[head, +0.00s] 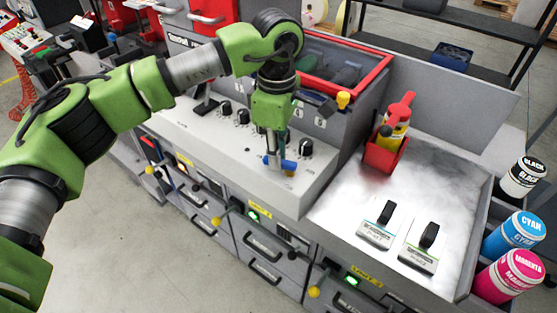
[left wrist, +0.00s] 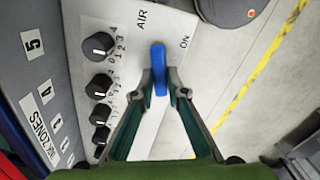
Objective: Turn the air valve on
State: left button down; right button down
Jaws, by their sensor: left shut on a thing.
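The air valve's blue handle (head: 288,165) is on the sloped light-grey control panel (head: 228,140) of the machine, near its right end. In the left wrist view the blue handle (left wrist: 158,62) stands lengthwise between the printed words AIR and ON. My left gripper (head: 273,160) reaches down to the panel from above. In the left wrist view its two fingertips (left wrist: 160,90) are closed around the near part of the handle, one on each side. The valve's base is hidden under the handle and fingers. My right gripper is not in view.
Black knobs (left wrist: 100,44) stand in a row beside the valve. Drawers and yellow-tipped levers (head: 313,292) are below the panel. A red holder (head: 385,155) with bottles and two black-handled tools are on the metal top at right. Ink jars (head: 513,232) stand at far right.

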pick_arm(q)
jog(key=n+b, duration=0.2)
jog(key=s+n+b, duration=0.1)
jog(key=n+b, duration=0.1)
jog(key=shift+s+f+n, duration=0.1)
jog(key=shift+f+n, duration=0.1)
jog(key=shift+n, duration=0.1)
jog(key=shift+s+r+n+b, duration=0.1)
jog(key=shift+s+n+b, duration=0.15)
jog(key=shift+n+b, duration=0.55)
jog(key=shift+s+r+n+b, duration=0.15)
jog(key=shift+n+b, duration=0.35)
jog(key=shift+n, duration=0.6)
jog(key=shift+d, duration=0.1)
jog(key=c, duration=2)
grip_release()
jog(key=shift+s, duration=0.1)
jog(key=shift+r, duration=0.1)
notch_tip(320, 180, up, 12)
jog(key=shift+f, duration=0.1)
